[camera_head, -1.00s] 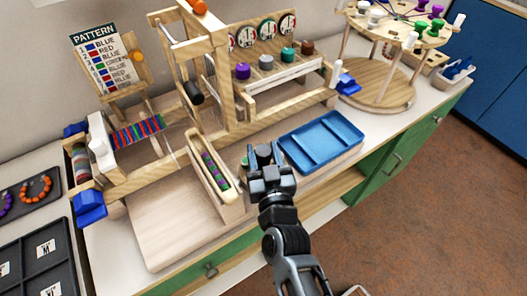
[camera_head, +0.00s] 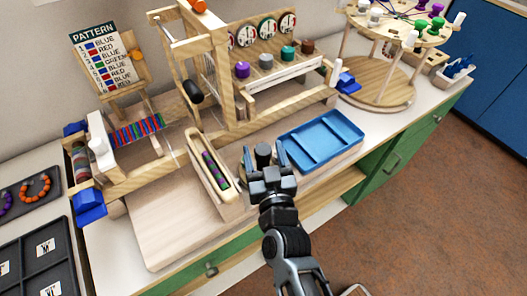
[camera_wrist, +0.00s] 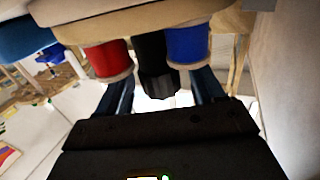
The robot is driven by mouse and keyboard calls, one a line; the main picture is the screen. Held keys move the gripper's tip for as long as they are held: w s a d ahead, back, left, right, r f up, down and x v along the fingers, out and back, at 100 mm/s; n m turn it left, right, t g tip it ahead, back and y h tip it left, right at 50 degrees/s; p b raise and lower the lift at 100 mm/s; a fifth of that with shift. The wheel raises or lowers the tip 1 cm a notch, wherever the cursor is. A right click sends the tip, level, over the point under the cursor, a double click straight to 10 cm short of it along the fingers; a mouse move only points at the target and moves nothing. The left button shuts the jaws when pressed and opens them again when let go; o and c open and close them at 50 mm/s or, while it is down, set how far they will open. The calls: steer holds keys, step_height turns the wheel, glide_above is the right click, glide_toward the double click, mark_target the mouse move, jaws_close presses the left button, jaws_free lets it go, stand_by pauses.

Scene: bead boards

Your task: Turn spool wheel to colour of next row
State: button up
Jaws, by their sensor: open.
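In the wrist view a red spool (camera_wrist: 109,61) and a blue spool (camera_wrist: 188,42) sit against a pale wooden piece (camera_wrist: 150,18). A black knob (camera_wrist: 156,70) lies between them. My gripper (camera_wrist: 160,92) is open, with one finger on each side of the knob; I cannot tell whether they touch it. In the head view my gripper (camera_head: 264,158) is beside the blue tray, with the dark knob (camera_head: 263,153) between its fingers. The spools there are hidden. A pattern card (camera_head: 110,62) with rows of colour names stands at the back left; an orange marker (camera_head: 137,54) is beside it.
A narrow wooden holder (camera_head: 196,143) with purple and green pieces stands left of my gripper. The blue tray (camera_head: 320,140) is to its right. A loom frame rises behind. A round peg stand (camera_head: 375,92) is at the back right. The board at front left is bare.

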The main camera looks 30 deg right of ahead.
steer(key=b+v, duration=0.1)
steer(key=v, duration=0.6)
steer(key=shift+s, duration=0.15)
